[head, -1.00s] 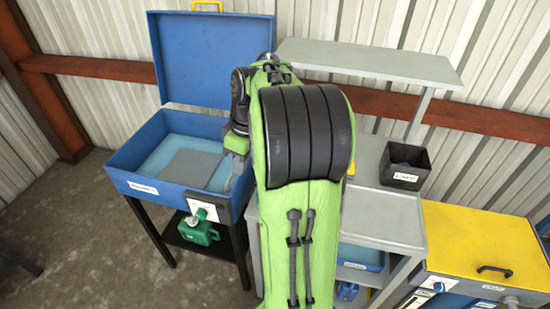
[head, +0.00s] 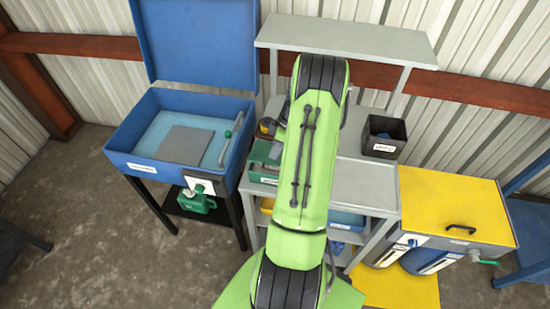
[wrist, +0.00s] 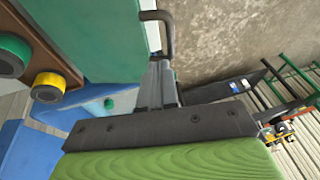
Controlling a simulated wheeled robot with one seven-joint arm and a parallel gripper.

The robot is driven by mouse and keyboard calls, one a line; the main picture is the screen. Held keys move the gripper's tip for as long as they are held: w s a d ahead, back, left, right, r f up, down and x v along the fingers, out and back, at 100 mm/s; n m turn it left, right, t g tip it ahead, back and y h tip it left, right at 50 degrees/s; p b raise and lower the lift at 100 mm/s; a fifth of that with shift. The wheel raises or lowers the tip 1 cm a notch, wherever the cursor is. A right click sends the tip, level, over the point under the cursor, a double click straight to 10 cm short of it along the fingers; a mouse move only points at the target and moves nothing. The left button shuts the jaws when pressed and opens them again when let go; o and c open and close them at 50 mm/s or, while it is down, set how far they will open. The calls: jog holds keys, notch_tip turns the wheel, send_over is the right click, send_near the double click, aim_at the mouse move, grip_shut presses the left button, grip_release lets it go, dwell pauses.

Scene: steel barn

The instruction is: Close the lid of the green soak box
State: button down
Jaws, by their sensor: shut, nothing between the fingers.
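The green soak box (head: 262,176) stands on the grey bench in the head view, partly hidden behind my arm. Its front wall carries a white label, and my arm hides much of its right side. I cannot make out its lid clearly there. In the wrist view a flat teal-green panel (wrist: 103,40), perhaps the lid, fills the upper middle. A dark bent handle (wrist: 168,32) shows at its right edge. My gripper (wrist: 162,72) is shut and empty, close below the handle; I cannot tell if they touch. My arm hides the gripper in the head view.
A blue box (head: 118,155) with its lid up stands left. A black bin (head: 383,137) sits on the bench (head: 362,185), below a raised grey shelf (head: 345,38). A yellow-lidded box (head: 450,205) stands right. Green (wrist: 12,55) and yellow (wrist: 47,86) round things show in the wrist view.

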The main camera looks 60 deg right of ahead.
jog(key=shift+s+a+f, duration=0.2)
jog(key=shift+a+f, duration=0.2)
jog(key=shift+f, duration=0.2)
jog(key=shift+s+a+f, duration=0.15)
jog(key=shift+a+f, duration=0.2)
jog(key=shift+f, duration=0.25)
jog(key=a+f+h+b, duration=0.1)
jog(key=f+b, duration=0.1)
jog(key=b, duration=0.2)
jog(key=f+h+b, duration=0.1)
jog(key=f+b, duration=0.1)
jog(key=b, duration=0.2)
jog(key=s+a+f+t+b, duration=0.1)
jog(key=f+b, duration=0.1)
jog(key=b, duration=0.2)
jog(key=shift+s+a+f+h, duration=0.1)
jog(key=shift+a+f+h, duration=0.25)
jog(key=shift+f+h, duration=0.05)
jog(key=shift+r, duration=0.1)
